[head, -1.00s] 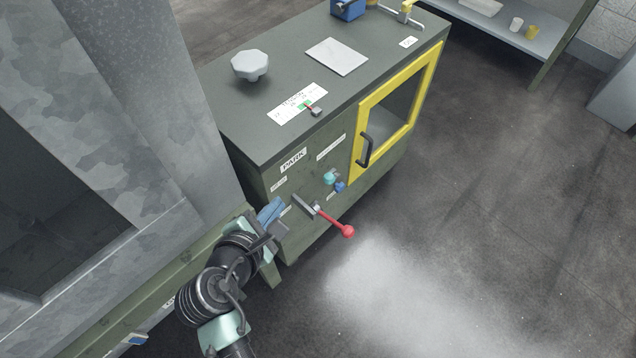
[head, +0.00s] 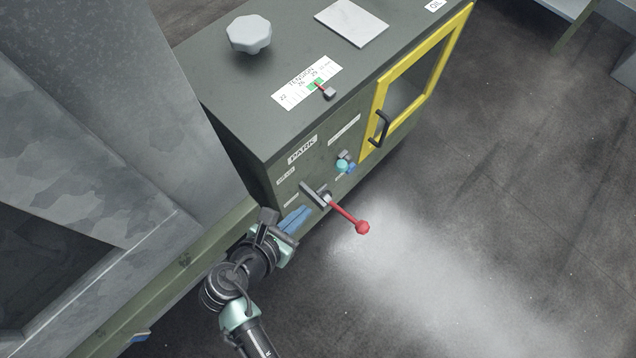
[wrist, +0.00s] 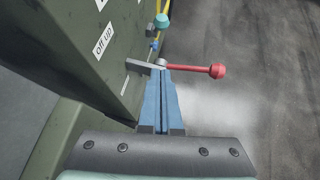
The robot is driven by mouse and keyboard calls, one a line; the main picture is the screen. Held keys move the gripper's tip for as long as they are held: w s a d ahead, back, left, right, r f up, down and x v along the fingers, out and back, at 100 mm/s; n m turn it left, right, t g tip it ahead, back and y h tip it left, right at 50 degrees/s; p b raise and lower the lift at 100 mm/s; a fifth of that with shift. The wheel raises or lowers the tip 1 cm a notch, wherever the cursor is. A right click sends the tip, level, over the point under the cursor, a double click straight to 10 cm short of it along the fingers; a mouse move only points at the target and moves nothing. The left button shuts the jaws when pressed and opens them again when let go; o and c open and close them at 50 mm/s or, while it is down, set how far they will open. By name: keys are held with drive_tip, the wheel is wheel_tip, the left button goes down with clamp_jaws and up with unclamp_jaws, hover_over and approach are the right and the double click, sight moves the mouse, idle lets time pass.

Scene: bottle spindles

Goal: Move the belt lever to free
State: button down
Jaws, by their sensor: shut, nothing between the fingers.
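The belt lever (head: 347,213) is a red rod with a red ball knob, pivoted on a grey bracket on the front of the green cabinet (head: 240,110). It sticks out to the right and slightly down in the head view. In the wrist view the lever (wrist: 190,68) points right, level, just beyond my fingertips. My gripper (head: 305,211) has blue fingers pressed together with nothing between them. In the wrist view its fingertips (wrist: 161,76) lie just below the lever's pivot end; I cannot tell if they touch it.
A teal knob (head: 342,166) and a blue one sit above the lever. A yellow-framed door (head: 380,95) with a black handle is farther right. A grey wall panel (head: 100,120) stands close on the left. Floor right of the lever is clear.

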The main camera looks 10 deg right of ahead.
sight(322, 200)
drive_tip(key=b+x, duration=0.3)
drive_tip(key=x, duration=0.7)
drive_tip(key=w+d, duration=0.1)
drive_tip(key=w+d+r, duration=0.1)
drive_tip(key=shift+w+d+r, duration=0.1)
drive_tip(key=shift+w+d, duration=0.2)
drive_tip(key=shift+d, duration=0.05)
drive_tip(key=shift+r, duration=0.1)
